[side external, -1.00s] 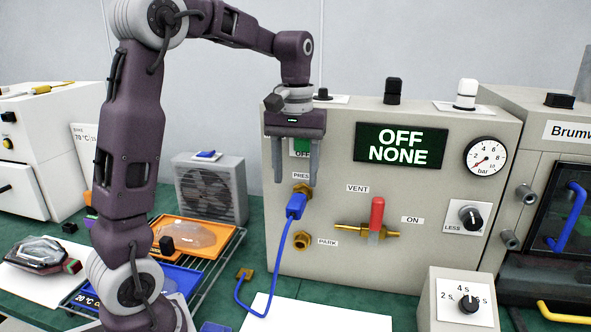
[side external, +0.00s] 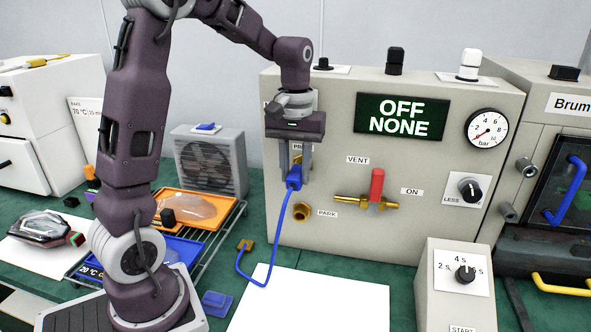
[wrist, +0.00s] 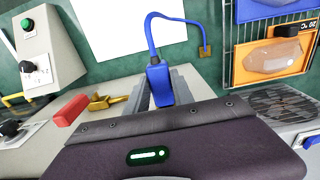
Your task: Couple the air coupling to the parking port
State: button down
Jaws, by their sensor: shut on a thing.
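The blue air coupling (side external: 294,178) is at the front panel of the cream control box, close to the upper brass port marked PRESS. Its blue hose hangs down and curves to a brass fitting (side external: 246,245) on the green bench. My gripper (side external: 296,168) points down and is shut on the coupling; the wrist view also shows the coupling (wrist: 159,84) between the fingers. The brass parking port (side external: 301,212), labelled PARK, is below the coupling and empty. The PRESS port is mostly hidden behind my fingers, so I cannot tell whether the coupling still touches it.
A red-handled valve (side external: 377,187) sticks out of the panel to the right of the ports. A timer box (side external: 458,295) stands in front at right. A wire rack with an orange tray (side external: 222,215) is at left. A white sheet (side external: 300,300) lies clear in front.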

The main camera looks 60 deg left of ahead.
jog(key=c, duration=1.8)
grip_release()
grip_shut()
jog(key=shift+s+d, duration=0.1)
jog(key=shift+s+d, duration=0.95)
jog(key=shift+s, duration=0.1)
jog(key=shift+s+d, duration=0.7)
jog(key=shift+d, duration=0.05)
